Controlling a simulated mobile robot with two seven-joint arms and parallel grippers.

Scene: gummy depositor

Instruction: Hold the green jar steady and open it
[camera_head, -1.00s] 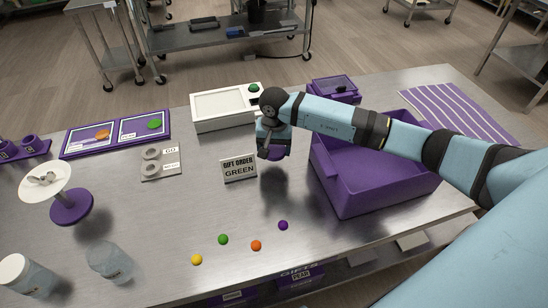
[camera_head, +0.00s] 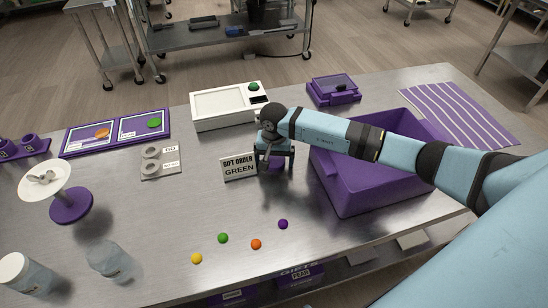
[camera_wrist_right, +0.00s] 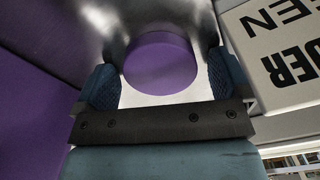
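No jar that is clearly green shows. In the head view a clear jar with a white lid (camera_head: 28,277) stands at the lower left, and a second clear jar (camera_head: 108,262) stands to its right; their labels are unreadable. My right gripper (camera_head: 274,160) points down over the table, just right of the sign. In the right wrist view a purple round piece (camera_wrist_right: 160,64) lies between its two open fingers, with gaps on both sides. That piece also shows below the gripper in the head view (camera_head: 277,163). My left gripper is out of view.
A purple bin (camera_head: 372,196) is close on the right. A white box with a green button (camera_head: 222,108) stands behind. Several coloured balls, including a green one (camera_head: 223,238), lie in front.

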